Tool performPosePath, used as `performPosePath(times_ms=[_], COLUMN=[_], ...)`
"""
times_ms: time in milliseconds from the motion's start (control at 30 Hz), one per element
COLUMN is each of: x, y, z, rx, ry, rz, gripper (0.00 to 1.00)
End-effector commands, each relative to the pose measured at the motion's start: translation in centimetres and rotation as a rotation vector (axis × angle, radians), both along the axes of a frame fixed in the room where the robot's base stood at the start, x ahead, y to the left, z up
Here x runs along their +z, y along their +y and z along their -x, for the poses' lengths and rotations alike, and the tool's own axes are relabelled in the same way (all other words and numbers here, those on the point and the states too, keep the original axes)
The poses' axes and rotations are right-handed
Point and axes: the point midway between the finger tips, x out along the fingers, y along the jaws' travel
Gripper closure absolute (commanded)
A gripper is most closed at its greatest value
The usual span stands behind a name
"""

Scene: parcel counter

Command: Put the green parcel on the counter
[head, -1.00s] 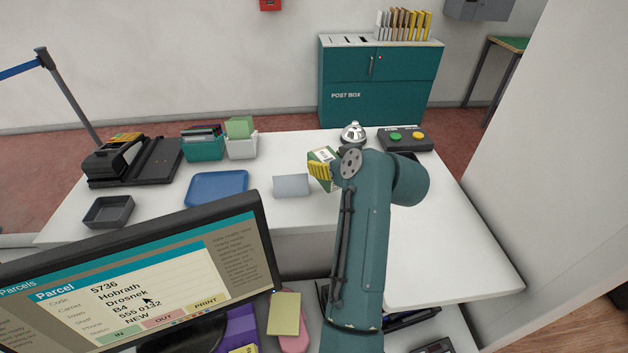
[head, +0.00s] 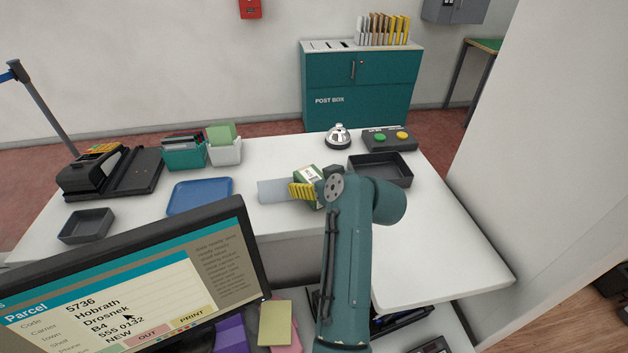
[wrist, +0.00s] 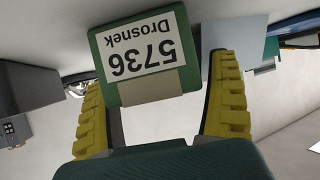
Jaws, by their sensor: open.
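The green parcel (head: 314,173) has a white label and appears to stand on the white counter (head: 440,255), close to the front edge and by the right end of a grey-blue flat piece (head: 275,191). In the wrist view the parcel (wrist: 145,55) shows its label "5736 Drosnek" upside down. My gripper (wrist: 160,72) is open, with its yellow fingers on either side of the parcel. A gap shows at the right finger; the left finger is very near the parcel. In the head view my arm hides part of the gripper (head: 303,190), and the parcel's underside is hidden.
A dark empty tray (head: 408,181) is right of the parcel, with a bell (head: 338,136) and a button box (head: 388,138) behind. A blue tray (head: 200,196) lies to the left. A monitor (head: 250,240) stands in front. The counter's right part is clear.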

Motion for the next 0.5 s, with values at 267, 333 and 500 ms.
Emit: performPosePath(times_ms=[267, 333, 500], x=[1.7, 2.7, 4.7], y=[-1.4, -2.3, -4.4], z=[1.9, 3.2, 6.4], rx=[-0.003, -0.004, -0.003], ry=[-0.001, -0.004, -0.002], rz=[0.0, 0.0, 0.001], gripper=[0.1, 0.1, 0.1])
